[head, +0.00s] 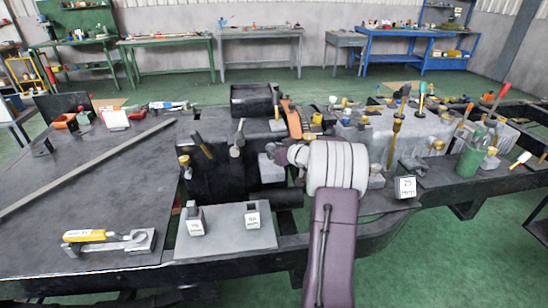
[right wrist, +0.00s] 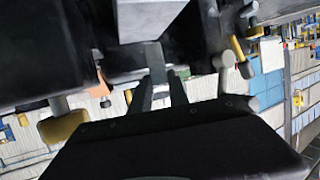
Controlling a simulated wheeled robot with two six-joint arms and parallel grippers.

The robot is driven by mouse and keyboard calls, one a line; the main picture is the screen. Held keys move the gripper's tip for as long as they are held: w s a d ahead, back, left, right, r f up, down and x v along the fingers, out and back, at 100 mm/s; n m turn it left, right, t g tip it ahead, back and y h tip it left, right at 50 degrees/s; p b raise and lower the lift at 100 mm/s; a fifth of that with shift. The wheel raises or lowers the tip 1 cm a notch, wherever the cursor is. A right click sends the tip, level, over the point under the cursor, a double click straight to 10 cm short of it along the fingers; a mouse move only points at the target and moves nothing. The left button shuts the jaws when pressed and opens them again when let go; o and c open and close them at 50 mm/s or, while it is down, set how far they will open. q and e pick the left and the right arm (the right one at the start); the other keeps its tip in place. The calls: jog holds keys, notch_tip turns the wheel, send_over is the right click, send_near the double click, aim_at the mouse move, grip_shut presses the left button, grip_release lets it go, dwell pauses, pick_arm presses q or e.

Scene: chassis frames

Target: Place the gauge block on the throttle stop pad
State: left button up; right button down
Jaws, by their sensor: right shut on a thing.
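My right gripper (head: 282,157) is at the middle of the head view, at the left end of my white and purple arm. Its fingers show as two dark bars in the right wrist view (right wrist: 160,85). Two small labelled blocks, one at the left (head: 195,220) and one at the right (head: 252,217), stand on a grey plate (head: 225,241). I cannot tell which surface is the throttle stop pad. My left gripper is out of view.
A yellow-handled tool (head: 105,239) lies on the dark deck (head: 80,200) at the left, near a long bar (head: 90,165). Workbenches line the far wall.

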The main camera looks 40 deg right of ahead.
notch_tip(320, 180, down, 3)
jog(key=shift+d+f, duration=0.1)
jog(key=shift+f+b, duration=0.1)
jog(key=shift+b, duration=0.4)
jog(key=c, duration=1.3)
grip_release()
jog(key=shift+o, duration=0.2)
